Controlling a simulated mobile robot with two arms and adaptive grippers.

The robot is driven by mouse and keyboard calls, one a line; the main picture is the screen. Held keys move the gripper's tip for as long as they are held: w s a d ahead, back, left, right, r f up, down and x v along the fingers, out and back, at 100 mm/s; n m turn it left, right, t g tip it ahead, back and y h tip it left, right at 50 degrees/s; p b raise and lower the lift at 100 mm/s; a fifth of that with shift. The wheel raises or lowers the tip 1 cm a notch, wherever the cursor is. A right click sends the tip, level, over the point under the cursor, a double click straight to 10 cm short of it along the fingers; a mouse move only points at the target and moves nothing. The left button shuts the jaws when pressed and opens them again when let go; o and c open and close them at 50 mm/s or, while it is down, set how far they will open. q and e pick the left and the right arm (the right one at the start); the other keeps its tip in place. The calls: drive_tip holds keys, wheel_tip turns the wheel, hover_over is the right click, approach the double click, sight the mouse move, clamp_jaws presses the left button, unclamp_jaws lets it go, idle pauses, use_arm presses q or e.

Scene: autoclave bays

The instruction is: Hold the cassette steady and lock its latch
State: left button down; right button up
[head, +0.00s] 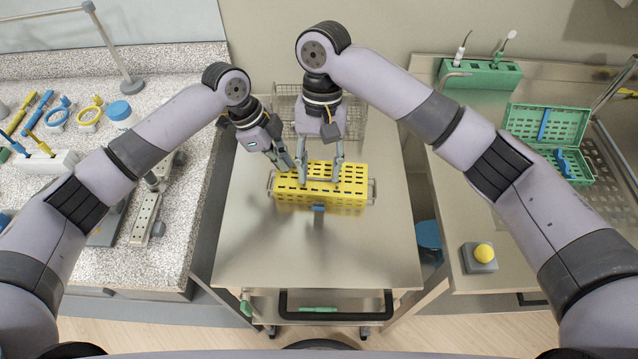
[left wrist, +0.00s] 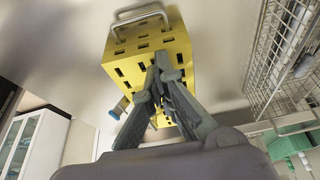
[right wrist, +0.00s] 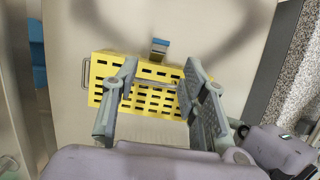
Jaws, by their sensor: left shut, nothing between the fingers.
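The yellow slotted cassette (head: 347,196) sits on the steel cart top, with a wire handle at each end. Its blue latch (head: 318,208) is at the middle of the front side and sticks outward; it also shows in the right wrist view (right wrist: 160,45) and the left wrist view (left wrist: 121,106). My left gripper (head: 291,167) is shut and empty, its tips close to the cassette's left end; contact is unclear. My right gripper (head: 320,180) is open, its fingers spread over the cassette's top near the back; I cannot tell whether they touch it.
A wire basket (head: 287,105) stands behind the cassette on the cart (head: 260,250). The cart top in front is clear. An open green cassette (head: 545,120) and a yellow button (head: 484,252) are on the right counter. Tools lie on the left speckled counter (head: 180,220).

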drive_tip(key=shift+w+r, duration=0.15)
drive_tip(key=shift+r, duration=0.4)
